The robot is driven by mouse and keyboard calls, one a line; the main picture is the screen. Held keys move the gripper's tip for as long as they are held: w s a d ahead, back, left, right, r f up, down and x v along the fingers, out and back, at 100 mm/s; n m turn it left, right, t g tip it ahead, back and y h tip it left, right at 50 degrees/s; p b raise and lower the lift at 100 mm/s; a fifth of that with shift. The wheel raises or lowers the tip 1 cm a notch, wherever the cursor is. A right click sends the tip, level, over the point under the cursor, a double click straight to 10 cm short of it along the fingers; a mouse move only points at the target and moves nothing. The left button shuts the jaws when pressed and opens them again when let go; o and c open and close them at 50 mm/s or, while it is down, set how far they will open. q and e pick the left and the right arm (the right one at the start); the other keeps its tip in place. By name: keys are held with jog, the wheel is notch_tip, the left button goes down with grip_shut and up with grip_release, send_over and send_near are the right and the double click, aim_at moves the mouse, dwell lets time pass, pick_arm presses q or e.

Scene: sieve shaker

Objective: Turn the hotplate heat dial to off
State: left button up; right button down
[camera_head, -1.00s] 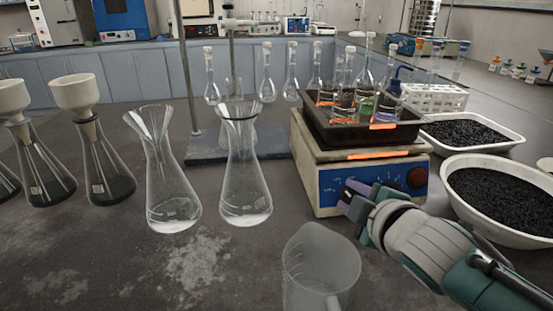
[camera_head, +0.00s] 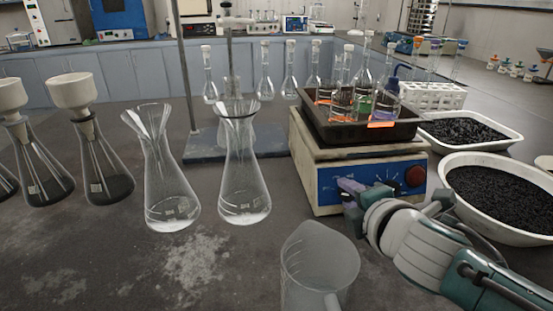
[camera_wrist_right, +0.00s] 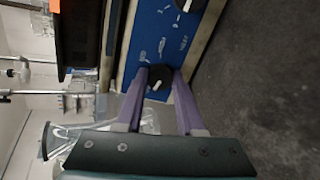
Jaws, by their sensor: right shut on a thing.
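My right gripper (camera_head: 347,193) is at the left part of this panel. In the right wrist view its purple fingers close on a black dial (camera_wrist_right: 157,84) with a white mark, one finger on each side. A second dial (camera_wrist_right: 187,7) is farther along the panel, clear of the fingers. The small panel lettering is too blurred to read surely. In the head view my fingers hide the gripped dial. My left gripper is out of view.
A dark tray (camera_head: 345,135) of glass flasks stands on the hotplate. A clear beaker (camera_head: 318,265) stands in front of it, close to my right gripper. A white bowl (camera_head: 450,210) of black grains is at the right.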

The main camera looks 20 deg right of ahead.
dwell(0.3)
jog(key=c, duration=0.5)
grip_release()
jog(key=shift+s+a+r+p, duration=0.1)
jog(key=shift+s+r+p, duration=0.2)
jog(key=shift+s, duration=0.15)
jog(key=p+v, duration=0.2)
jog(key=v, duration=0.7)
jog(key=shift+f, duration=0.1)
